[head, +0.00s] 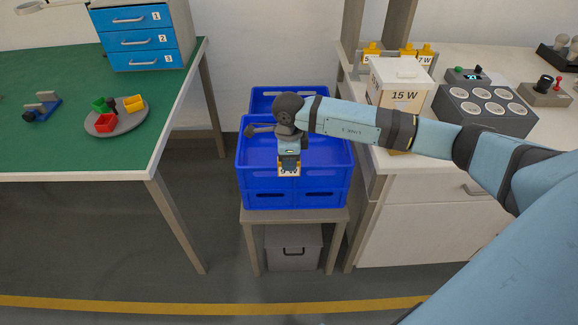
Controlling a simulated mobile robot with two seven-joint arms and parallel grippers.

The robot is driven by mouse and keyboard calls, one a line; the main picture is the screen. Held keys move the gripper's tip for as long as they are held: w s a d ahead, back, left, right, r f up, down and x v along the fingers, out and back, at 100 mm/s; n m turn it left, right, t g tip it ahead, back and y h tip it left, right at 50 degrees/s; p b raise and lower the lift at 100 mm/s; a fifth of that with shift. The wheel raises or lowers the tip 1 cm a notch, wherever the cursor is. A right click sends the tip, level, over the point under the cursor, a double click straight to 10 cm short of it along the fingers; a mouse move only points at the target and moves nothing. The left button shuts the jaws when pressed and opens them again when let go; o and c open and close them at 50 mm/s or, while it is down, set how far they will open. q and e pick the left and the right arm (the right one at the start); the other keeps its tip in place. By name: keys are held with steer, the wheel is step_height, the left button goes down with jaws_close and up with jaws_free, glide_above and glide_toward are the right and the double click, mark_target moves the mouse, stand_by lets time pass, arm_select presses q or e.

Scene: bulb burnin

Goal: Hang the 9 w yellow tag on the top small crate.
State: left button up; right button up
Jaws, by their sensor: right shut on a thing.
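Blue crates (252,180) stand stacked on a small stand in the middle of the head view. My right arm reaches across them from the right. My right gripper (289,170) points down in front of the upper crate's wall. It is shut on a small tag (289,174) with yellow-orange edges and a pale face; its print is too small to read. I cannot tell whether the tag touches the crate. The arm and gripper hide part of the crate's inside and rim. My left gripper is not in view.
A rack on the right bench holds yellow tags (407,51), one marked 7 W. A white 15 W box (385,97) and a grey socket block (482,108) stand there. A green table (60,145) is at left. A grey bin (292,250) sits under the stand.

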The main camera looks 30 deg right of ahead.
steer(key=shift+w+d+b, duration=0.3)
steer(key=shift+w+d, duration=0.15)
steer(key=shift+w, duration=0.3)
steer(key=shift+w+d+b, duration=0.25)
steer(key=shift+w+d, duration=0.2)
steer(key=shift+w, duration=0.3)
steer(key=shift+w+f, duration=0.15)
steer(key=shift+f, duration=0.2)
arm_select(q)
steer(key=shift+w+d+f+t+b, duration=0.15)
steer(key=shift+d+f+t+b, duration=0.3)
steer(key=shift+b, duration=1.35)
arm_select(e)
steer(key=shift+f, duration=2.45)
steer(key=o, duration=1)
steer(key=shift+c, duration=0.2)
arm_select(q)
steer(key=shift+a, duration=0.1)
